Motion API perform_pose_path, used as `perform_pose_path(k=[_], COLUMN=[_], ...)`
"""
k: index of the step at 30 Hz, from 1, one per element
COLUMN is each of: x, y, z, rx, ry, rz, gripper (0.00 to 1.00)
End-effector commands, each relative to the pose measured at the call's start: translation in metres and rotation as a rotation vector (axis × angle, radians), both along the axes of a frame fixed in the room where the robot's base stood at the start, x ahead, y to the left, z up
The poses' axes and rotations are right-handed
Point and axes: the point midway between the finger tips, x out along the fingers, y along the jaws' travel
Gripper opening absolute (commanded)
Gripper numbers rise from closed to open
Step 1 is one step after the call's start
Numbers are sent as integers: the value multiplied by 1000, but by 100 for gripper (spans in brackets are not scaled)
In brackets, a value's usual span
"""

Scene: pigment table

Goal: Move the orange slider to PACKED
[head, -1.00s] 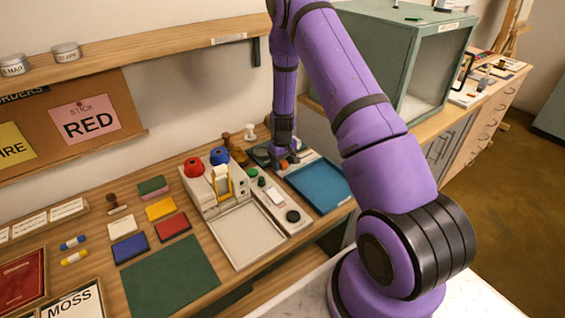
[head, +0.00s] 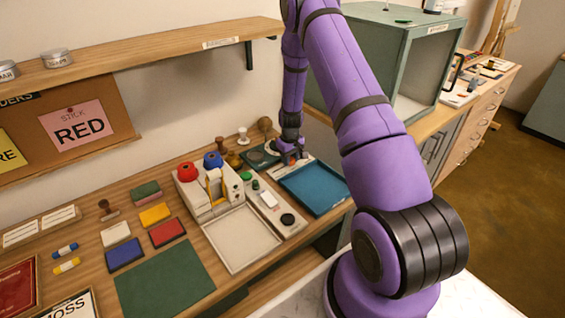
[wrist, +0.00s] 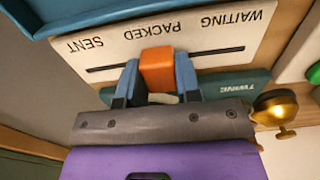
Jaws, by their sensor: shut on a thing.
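The orange slider (wrist: 157,68) stands upright in a dark slot on a pale label panel (wrist: 105,55). The panel's words read upside down in the wrist view: WAITING at the right, PACKED in the middle, SENT at the left. The slider is at the middle of the slot, by PACKED. My gripper (wrist: 158,75) has its two blue fingers on either side of the slider, shut on it. In the head view my gripper (head: 290,157) is at the back of the table, and it largely hides the panel.
A blue tray (head: 313,187) lies just in front of the panel. A teal strip (wrist: 235,83) and a brass knob (wrist: 277,104) are close to my gripper. A pale device with red and blue domes (head: 200,190) stands to the left. A green cabinet (head: 365,60) rises behind at the right.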

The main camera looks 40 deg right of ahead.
Motion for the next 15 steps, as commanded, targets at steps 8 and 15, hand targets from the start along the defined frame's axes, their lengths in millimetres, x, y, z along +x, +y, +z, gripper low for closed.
perform_pose_path(k=[8,15], x=[1,1], y=[-1,-1], z=[0,0], rx=[0,0], ry=[-1,-1], rz=[1,1], gripper=[0,57])
